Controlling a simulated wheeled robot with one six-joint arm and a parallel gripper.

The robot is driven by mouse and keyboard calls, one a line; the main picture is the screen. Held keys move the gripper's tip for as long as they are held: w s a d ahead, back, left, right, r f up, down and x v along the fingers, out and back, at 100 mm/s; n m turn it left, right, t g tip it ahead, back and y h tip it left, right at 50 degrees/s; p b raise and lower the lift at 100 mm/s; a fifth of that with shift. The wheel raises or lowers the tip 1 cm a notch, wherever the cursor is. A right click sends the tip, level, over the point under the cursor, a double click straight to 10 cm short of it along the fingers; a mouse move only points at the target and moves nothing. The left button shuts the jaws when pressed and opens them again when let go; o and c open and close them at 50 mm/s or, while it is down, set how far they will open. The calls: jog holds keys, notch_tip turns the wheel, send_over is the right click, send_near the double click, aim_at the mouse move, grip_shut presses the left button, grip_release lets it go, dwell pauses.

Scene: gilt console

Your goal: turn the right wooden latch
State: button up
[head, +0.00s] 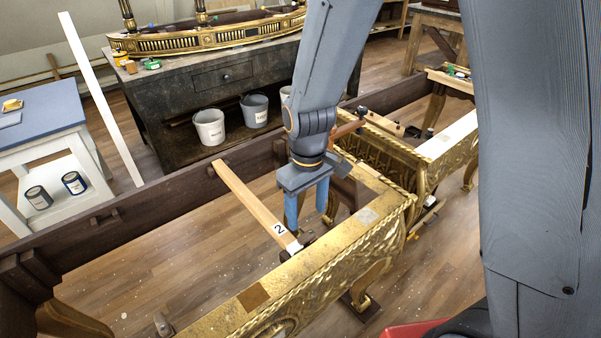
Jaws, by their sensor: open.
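My gripper (309,222) hangs downward in the head view, its two blue fingers apart with nothing seen between them. It is over the inner edge of the gilt console rail (330,260). A small dark wooden piece (308,238), which looks like the right latch, sits on the rail's inner side just below the fingertips. The fingers partly cover it, and I cannot tell whether they touch it or how it is turned. A similar wooden latch (162,324) shows further left, at the bottom of the picture.
A light wooden bar (250,203) marked 2 spans from the dark back rail (170,195) to the gilt rail, close left of my gripper. Another gilt section (440,150) stands to the right. A dark workbench (220,80) with buckets stands behind. A blue-topped table (45,115) is left.

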jog(key=s+d+r+m, duration=0.1)
jog(key=s+d+m, duration=0.1)
jog(key=d, duration=0.2)
jog(key=s+d+r+m+t+b, duration=0.1)
jog(key=d+r+m, duration=0.1)
jog(key=d, duration=0.3)
jog(key=s+d+r+m+b, duration=0.1)
jog(key=s+d+r+m, duration=0.1)
jog(key=d+m, duration=0.1)
jog(key=shift+s+d+r, duration=0.25)
jog(key=shift+s+d, duration=0.1)
jog(key=shift+d, duration=0.4)
